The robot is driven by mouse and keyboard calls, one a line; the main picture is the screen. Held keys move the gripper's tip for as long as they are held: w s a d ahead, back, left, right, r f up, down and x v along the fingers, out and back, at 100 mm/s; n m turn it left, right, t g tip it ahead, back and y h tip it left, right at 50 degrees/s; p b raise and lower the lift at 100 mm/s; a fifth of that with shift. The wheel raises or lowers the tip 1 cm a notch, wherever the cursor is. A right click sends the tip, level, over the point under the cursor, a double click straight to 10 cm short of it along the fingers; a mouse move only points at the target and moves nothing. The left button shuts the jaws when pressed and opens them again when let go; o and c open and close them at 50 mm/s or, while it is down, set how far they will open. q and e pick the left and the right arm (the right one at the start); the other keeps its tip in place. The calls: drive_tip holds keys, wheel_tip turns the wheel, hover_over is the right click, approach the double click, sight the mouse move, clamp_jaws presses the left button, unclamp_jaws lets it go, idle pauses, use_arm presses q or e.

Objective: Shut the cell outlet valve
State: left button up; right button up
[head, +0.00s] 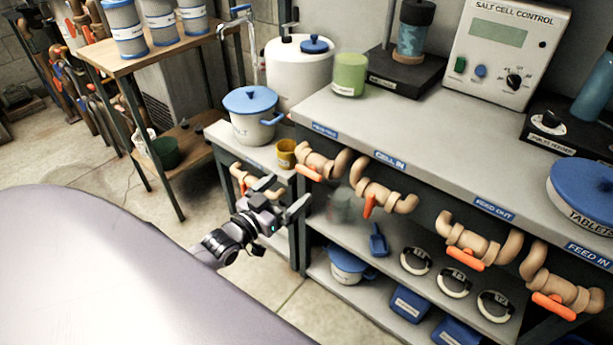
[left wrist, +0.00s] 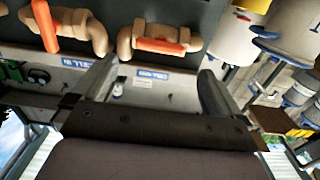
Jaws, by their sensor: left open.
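The cell outlet valve (head: 322,163) is the leftmost tan pipe valve under the front edge of the long bench. Its orange handle (head: 307,172) lies roughly along the pipe; its small bench label is hard to read. In the left wrist view, which looks upside down, this valve's handle (left wrist: 158,46) lies along the pipe above a blue label. My left gripper (head: 283,194) is open and empty, a little below and left of the valve, apart from it. Its two fingers (left wrist: 155,82) also show in the wrist view with nothing between them. My right gripper is out of view.
The CELL IN valve (head: 384,197), close to the right, has its orange handle hanging down across the pipe. Further right are the FEED OUT (head: 480,244) and FEED IN valves (head: 562,287). A small side table (head: 222,135) stands left of the bench. Shelves below hold rings and blue containers.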

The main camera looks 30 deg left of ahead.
sight(306, 174)
use_arm(q)
drive_tip(key=shift+w+d+b, duration=0.15)
drive_tip(key=shift+w+b, duration=0.05)
drive_tip(key=shift+w, duration=1.6)
drive_tip(key=shift+w+d+b, duration=0.15)
drive_tip(key=shift+w, duration=1.65)
drive_tip(key=c, duration=0.9)
